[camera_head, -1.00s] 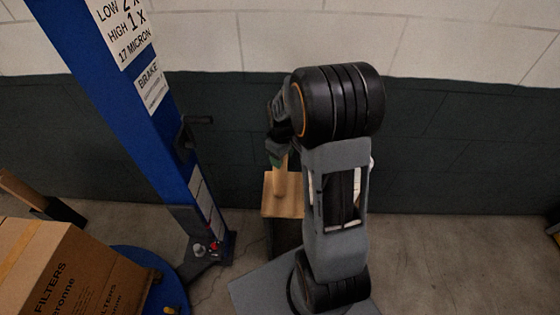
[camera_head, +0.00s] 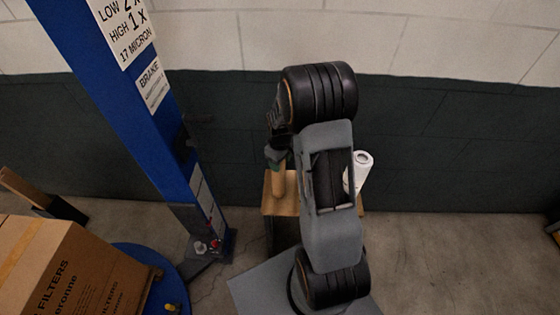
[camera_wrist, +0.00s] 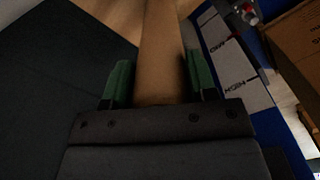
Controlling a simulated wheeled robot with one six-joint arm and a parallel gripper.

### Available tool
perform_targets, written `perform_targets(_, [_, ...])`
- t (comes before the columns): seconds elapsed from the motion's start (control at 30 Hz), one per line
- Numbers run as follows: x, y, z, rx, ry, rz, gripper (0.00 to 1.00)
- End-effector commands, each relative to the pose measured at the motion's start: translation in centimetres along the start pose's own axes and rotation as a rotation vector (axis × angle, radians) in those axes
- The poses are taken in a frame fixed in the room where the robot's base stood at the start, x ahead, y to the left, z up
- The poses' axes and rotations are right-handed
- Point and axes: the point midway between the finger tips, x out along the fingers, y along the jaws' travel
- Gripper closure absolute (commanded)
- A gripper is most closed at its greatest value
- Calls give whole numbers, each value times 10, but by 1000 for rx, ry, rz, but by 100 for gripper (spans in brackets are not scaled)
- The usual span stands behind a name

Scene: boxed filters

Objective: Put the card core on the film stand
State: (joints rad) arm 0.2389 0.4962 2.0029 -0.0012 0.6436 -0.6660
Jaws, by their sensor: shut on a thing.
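My gripper (camera_head: 277,158) is shut on the card core (camera_head: 279,184), a plain brown tube, which points down below the fingers. In the wrist view the core (camera_wrist: 161,50) runs between the two green finger pads of my gripper (camera_wrist: 160,82). Under it is a stand with a light wooden top (camera_head: 284,209) and a dark body, which looks like the film stand. The core's lower end overlaps this top in the picture; I cannot tell if it touches. My arm hides the middle of the stand.
A white roll (camera_head: 361,170) stands at the right of the wooden top, partly behind my arm. A blue wrapping machine mast (camera_head: 120,105) rises at the left. A filter box (camera_head: 75,270) sits on its round blue base (camera_head: 160,262).

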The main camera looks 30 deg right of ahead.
Motion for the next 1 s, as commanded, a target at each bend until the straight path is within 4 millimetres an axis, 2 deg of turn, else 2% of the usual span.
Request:
perform_targets(0.1, [5, 0, 0, 0, 0, 0, 72])
perform_targets(0.13, [3, 0, 0, 0, 0, 0, 45])
perform_targets(0.37, [3, 0, 0, 0, 0, 0, 23])
perform_targets(0.6, [2, 0, 0, 0, 0, 0, 22])
perform_targets(0.73, [-6, 0, 0, 0, 2, 2, 22])
perform_targets(0.87, [-26, 1, -1, 0, 5, 4, 22])
perform_targets(1.0, [-54, 1, -1, 0, 6, 4, 22])
